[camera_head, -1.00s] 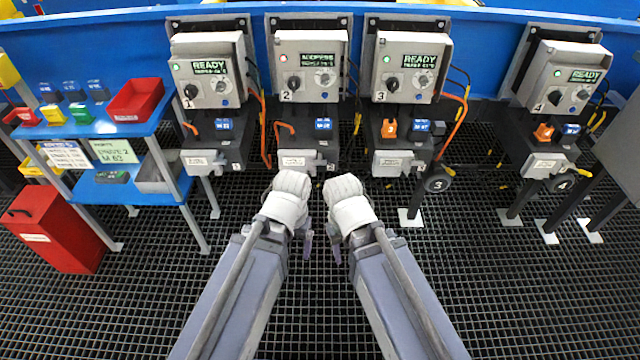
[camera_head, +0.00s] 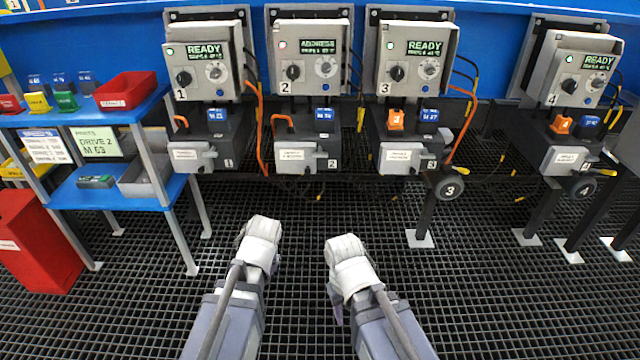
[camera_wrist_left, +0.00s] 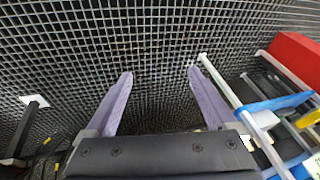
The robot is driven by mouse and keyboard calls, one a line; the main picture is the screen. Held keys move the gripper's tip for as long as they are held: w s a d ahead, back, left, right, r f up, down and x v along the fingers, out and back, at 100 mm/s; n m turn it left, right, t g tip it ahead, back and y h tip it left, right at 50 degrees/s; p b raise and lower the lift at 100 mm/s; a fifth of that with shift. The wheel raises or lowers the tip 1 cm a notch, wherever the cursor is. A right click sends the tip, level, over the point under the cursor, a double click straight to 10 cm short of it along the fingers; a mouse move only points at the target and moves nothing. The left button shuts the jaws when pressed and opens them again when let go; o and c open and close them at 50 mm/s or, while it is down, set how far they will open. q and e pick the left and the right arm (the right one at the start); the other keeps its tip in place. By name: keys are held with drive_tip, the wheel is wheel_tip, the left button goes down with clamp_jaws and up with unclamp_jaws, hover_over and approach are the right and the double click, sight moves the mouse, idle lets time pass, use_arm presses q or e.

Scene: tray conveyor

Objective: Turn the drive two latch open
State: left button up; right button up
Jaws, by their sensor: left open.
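Drive two (camera_head: 310,62) is the second station from the left, with a grey panel reading "ADDRESS" and a dark lower box marked 2. A grey latch handle (camera_head: 320,154) is on the front of that box, beside a white label plate (camera_head: 290,154). The exact angle of the latch is too small to tell. My left gripper is open and empty in the left wrist view (camera_wrist_left: 160,74), over the floor grating. In the head view both arms end below and in front of drive two, apart from it. My right gripper (camera_head: 335,300) is mostly hidden behind its wrist.
Drive one (camera_head: 205,70) and drive three (camera_head: 415,62) flank drive two, with orange cables between. Drive four (camera_head: 580,80) is far right. A blue shelf (camera_head: 60,190) with bins and a red cabinet (camera_head: 30,245) stand left. Grating in front of drive two is clear.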

sight(320, 156)
use_arm(q)
drive_tip(key=w+a+n+t+y+b, duration=0.2)
drive_tip(key=w+t+b, duration=0.15)
drive_tip(key=w, duration=0.45)
drive_tip(key=w+d+r+t+y, duration=0.2)
drive_tip(key=w+r+t, duration=0.3)
drive_tip(key=w+r, duration=0.15)
drive_tip(key=w+d+r+m+t+h, duration=0.2)
drive_tip(key=w+d+r+t+h, duration=0.15)
drive_tip(key=d, duration=0.45)
drive_tip(key=w+d+r+m+t+h, duration=0.1)
drive_tip(key=w+d+r+t+h, duration=0.15)
drive_tip(key=d+r, duration=0.4)
drive_tip(key=shift+h, duration=0.4)
drive_tip(key=shift+w+d+f, duration=0.2)
drive_tip(key=shift+w+d, duration=0.05)
drive_tip(key=shift+w, duration=1.05)
drive_tip(key=shift+w+d+f, duration=0.2)
drive_tip(key=shift+w+d, duration=0.1)
drive_tip(key=shift+w, duration=1)
drive_tip(key=shift+w+d+f, duration=0.2)
drive_tip(key=shift+w+d, duration=0.05)
drive_tip(key=shift+w, duration=1.05)
use_arm(e)
drive_tip(key=f, duration=0.1)
drive_tip(key=w+a+f, duration=0.1)
drive_tip(key=f, duration=0.3)
drive_tip(key=shift+w+a+f, duration=0.1)
drive_tip(key=shift+w+a, duration=0.05)
drive_tip(key=shift+w, duration=0.25)
